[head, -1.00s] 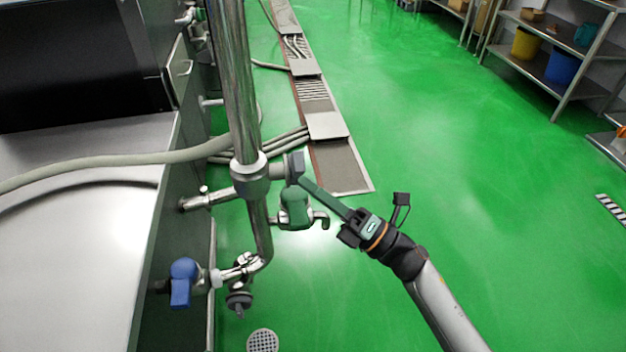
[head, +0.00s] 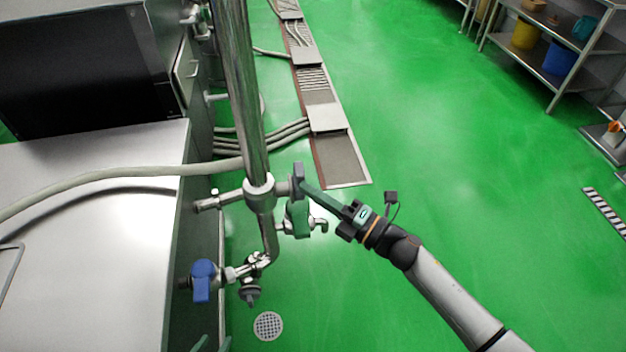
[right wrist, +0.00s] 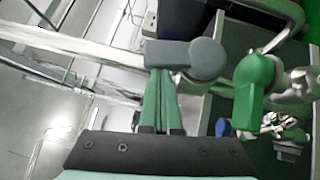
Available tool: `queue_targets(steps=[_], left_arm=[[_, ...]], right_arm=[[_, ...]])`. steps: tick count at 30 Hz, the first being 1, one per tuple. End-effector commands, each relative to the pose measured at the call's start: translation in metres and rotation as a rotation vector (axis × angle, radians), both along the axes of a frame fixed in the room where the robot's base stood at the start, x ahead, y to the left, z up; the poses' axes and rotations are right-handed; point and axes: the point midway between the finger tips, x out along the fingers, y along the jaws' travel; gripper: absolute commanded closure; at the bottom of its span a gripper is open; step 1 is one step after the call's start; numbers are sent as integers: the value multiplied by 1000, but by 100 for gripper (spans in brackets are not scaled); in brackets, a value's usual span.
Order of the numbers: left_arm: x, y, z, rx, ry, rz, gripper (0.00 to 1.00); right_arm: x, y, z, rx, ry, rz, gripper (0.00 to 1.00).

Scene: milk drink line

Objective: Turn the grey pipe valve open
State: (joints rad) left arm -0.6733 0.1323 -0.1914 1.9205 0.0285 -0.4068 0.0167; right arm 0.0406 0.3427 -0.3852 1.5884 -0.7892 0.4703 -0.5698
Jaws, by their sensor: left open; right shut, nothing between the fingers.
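The grey pipe valve (head: 297,180) sits on the right side of the upright steel pipe, at a joint. In the right wrist view its grey handle (right wrist: 185,58) lies roughly sideways across the picture. My right gripper (head: 304,185) is shut with nothing between its fingers. Its green fingertips are at the grey handle; in the right wrist view the tips (right wrist: 162,74) meet the handle's edge, partly behind it, and I cannot tell whether they touch. My left gripper (head: 212,343) shows only two green fingertips, apart, at the bottom edge of the head view.
A green valve (head: 298,219) hangs just below the grey one. A blue valve (head: 203,281) is lower left. A pale hose (head: 120,175) crosses above the steel counter (head: 85,270). Shelves (head: 555,55) stand far right.

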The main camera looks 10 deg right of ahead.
Motion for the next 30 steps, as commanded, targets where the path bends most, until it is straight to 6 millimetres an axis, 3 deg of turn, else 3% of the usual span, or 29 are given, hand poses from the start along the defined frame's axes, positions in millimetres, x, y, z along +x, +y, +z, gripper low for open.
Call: queue_targets(steps=[1, 9, 30], left_arm=[[-2, 4, 11, 4, 1, 7, 50], [-2, 4, 29, 4, -2, 7, 50], [-1, 4, 35, 3, -3, 7, 50]], right_arm=[[2, 0, 9, -4, 26, 0, 100], [9, 0, 10, 2, 100, -1, 100], [12, 0, 11, 1, 95, 0, 100]])
